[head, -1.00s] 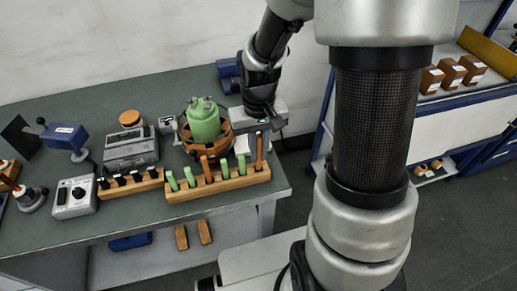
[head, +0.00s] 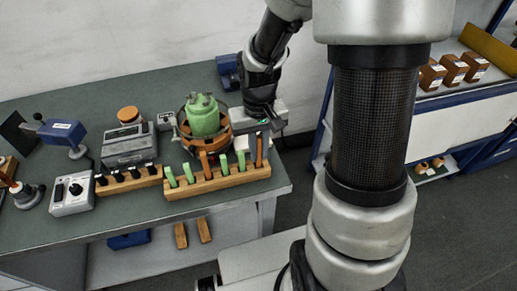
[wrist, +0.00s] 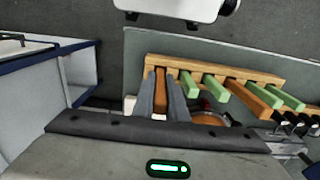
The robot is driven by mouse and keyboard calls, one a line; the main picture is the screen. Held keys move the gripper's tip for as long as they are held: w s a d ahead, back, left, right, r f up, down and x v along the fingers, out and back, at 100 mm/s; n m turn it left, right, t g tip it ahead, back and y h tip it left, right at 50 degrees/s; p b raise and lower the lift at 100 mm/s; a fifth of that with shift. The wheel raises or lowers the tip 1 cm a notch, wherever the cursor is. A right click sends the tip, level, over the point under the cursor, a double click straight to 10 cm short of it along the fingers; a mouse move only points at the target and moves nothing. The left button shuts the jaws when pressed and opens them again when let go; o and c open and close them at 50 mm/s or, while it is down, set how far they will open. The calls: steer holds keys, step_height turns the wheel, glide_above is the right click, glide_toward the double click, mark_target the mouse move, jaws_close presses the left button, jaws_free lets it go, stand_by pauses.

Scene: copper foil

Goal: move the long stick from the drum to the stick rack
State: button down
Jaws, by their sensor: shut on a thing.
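The stick rack (head: 215,184) is a long wooden block at the table's front right edge, with several green and orange sticks upright in it. The long orange-brown stick (head: 258,150) stands upright at the rack's right end. In the wrist view the same stick (wrist: 160,80) lies between the two fingers of my gripper (wrist: 163,98), which is shut on it. In the head view my gripper (head: 270,124) is beside the stick's top. The stick's lower end appears to be at the rack, but I cannot tell how deep it sits. The round brown drum (head: 219,146) stands behind the rack, holding a green body (head: 203,115).
A grey instrument (head: 128,147), a smaller wooden block with black pegs (head: 130,180) and a grey control box (head: 72,194) stand left of the rack. A blue shelf unit (head: 450,112) is at the right. The table's front left is mostly clear.

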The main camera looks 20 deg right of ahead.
mark_target(259, 136)
steer(key=c, duration=1.7)
jaws_free()
steer(key=shift+r+p, duration=0.85)
steer(key=shift+r, duration=0.2)
steer(key=shift+r+p, duration=2.75)
steer(key=shift+r, duration=0.75)
steer(key=shift+r, duration=0.1)
steer(key=s+r+t, duration=0.2)
steer(key=s+r, duration=0.2)
steer(key=r, duration=0.2)
steer(key=s+r+t, duration=0.1)
steer(key=s+r, duration=0.3)
steer(key=r, duration=0.3)
steer(key=s+r+t, duration=0.2)
steer(key=s+r, duration=0.1)
steer(key=r, duration=0.4)
steer(key=shift+s+t, duration=0.3)
steer(key=shift+s, duration=0.1)
